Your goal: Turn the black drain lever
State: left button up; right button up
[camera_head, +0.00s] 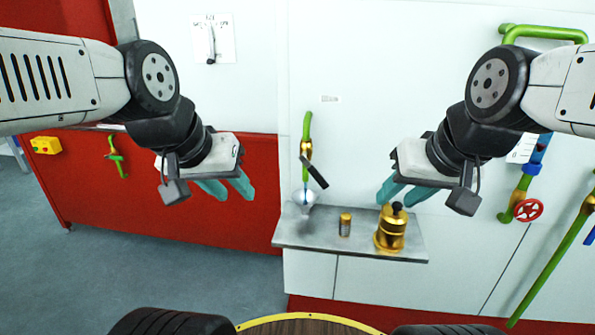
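The black lever (314,172) sits on a brass valve (306,149) on a short green pipe (308,124) at the white wall. It slants down to the right, above a small white funnel-like cup (305,196). My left gripper (235,193) is to the left of the lever, in front of the red panel, with its teal fingers apart and empty. Neither gripper touches the lever.
A grey shelf (290,238) below the lever holds a small brass cylinder (345,224) and a larger brass pot (391,232) with a black knob. A red handwheel (528,210) and green pipes are at right. A small wall lever (211,45) is at upper left.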

aim_at(314, 171)
jog(key=z, duration=1.95)
jog(key=j+u, duration=0.2)
jog(key=u, duration=0.2)
jog(key=j+u, duration=0.15)
jog(key=u, duration=0.25)
jog(key=i+j+u, duration=0.15)
jog(key=u, duration=0.25)
